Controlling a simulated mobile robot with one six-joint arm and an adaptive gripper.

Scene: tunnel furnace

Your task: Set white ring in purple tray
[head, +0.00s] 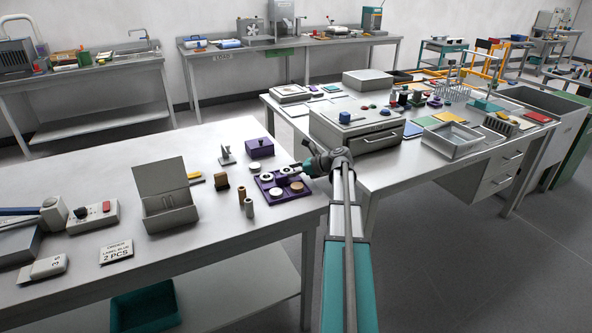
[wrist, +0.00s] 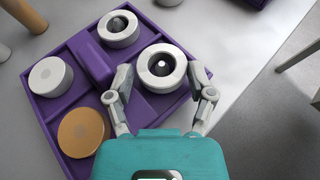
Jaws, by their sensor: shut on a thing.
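The purple tray (wrist: 93,62) is a divided square tray. It also shows in the head view near the right end of the left table (head: 263,188). My gripper (wrist: 162,78) has a finger on each side of a white ring (wrist: 160,86) and is shut on it. The ring is at the tray's corner compartment nearest the table edge; I cannot tell if it touches the floor. A dark round thing shows through its hole. In the head view my gripper (head: 294,170) is at the tray's right side.
The tray also holds a second white ring (wrist: 119,39), a white disc (wrist: 50,76) and a tan disc (wrist: 84,132). Brown cylinders (head: 245,204), a purple lidded box (head: 260,147) and a grey open box (head: 170,214) stand nearby. The table edge is close to the tray.

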